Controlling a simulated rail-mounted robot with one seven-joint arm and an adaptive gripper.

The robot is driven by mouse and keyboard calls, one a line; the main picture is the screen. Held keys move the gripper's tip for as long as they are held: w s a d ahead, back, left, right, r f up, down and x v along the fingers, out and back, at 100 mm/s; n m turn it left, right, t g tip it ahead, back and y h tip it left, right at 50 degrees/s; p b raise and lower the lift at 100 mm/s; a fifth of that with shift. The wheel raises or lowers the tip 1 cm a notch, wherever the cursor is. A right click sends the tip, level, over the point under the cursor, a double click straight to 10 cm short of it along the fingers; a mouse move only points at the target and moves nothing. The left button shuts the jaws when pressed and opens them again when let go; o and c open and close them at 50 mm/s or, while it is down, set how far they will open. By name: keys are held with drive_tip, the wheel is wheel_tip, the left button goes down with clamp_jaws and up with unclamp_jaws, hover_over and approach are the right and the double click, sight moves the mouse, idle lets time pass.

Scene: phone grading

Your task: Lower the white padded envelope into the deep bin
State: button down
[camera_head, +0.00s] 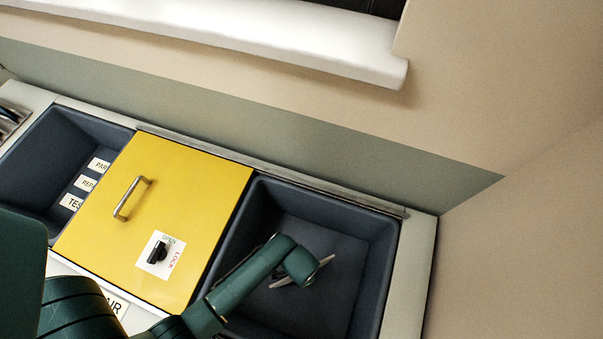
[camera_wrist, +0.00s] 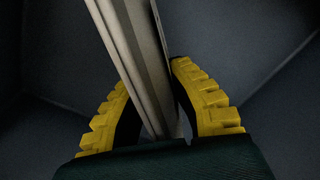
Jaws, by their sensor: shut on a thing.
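My gripper (camera_wrist: 149,76) has yellow ridged fingers and is shut on the white padded envelope (camera_wrist: 130,60), which shows edge-on as a pale strip between them in the wrist view. In the head view my green arm reaches over the dark grey deep bin (camera_head: 376,275) at the right. Only slivers of the envelope (camera_head: 325,262) show on either side of my wrist there; my wrist hides the rest and the fingers. The envelope appears within the bin's opening. I cannot tell whether it touches the floor or a wall.
A yellow lid (camera_head: 165,205) with a handle and an OPEN/LOCK knob (camera_head: 157,252) lies left of the deep bin. Another dark bin (camera_head: 60,150) with labels is at the far left. A wall (camera_head: 300,140) runs behind the counter.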

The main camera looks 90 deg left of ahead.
drive_tip(key=c, duration=1.1)
unclamp_jaws()
drive_tip(key=shift+o, duration=0.2)
wheel_tip(320, 180, up, 12)
drive_tip(key=shift+r, duration=0.1)
